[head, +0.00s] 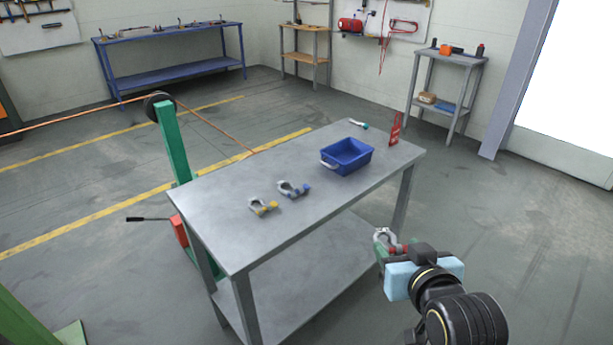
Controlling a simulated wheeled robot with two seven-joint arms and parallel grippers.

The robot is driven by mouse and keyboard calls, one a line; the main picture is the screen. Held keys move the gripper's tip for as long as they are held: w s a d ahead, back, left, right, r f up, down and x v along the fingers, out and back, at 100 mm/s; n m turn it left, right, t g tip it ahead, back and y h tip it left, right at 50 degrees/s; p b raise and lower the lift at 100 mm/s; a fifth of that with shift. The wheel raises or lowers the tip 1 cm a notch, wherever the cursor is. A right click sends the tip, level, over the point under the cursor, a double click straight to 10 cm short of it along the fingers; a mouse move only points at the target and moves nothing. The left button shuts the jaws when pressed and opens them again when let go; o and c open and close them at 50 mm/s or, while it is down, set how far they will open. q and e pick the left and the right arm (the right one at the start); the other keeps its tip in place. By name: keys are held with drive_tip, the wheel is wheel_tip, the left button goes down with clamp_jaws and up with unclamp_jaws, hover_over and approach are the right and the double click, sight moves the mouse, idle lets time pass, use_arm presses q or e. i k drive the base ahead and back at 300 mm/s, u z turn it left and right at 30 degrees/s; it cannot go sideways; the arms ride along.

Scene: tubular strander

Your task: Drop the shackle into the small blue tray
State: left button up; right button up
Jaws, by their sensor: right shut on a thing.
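The small blue tray (347,157) stands on the grey metal table, toward its far right part. My right gripper (393,249) is shut on a grey shackle (385,237) with a red pin. It holds the shackle off the table's near right edge, apart from the tray. Two more shackles lie on the tabletop left of the tray: one with a blue pin (294,189) and one with a yellow pin (262,206). The inside of the tray shows only in part, and I see nothing in it. My left gripper is not in view.
The grey table (230,222) has a lower shelf and bare room at its left and front. A green post (173,142) rises beyond the table's left side.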

sight(347, 157)
drive_tip(key=u, duration=0.3)
drive_tip(key=k, duration=0.65)
drive_tip(key=z, duration=1.05)
drive_tip(key=i, duration=2)
drive_tip(key=u, duration=0.75)
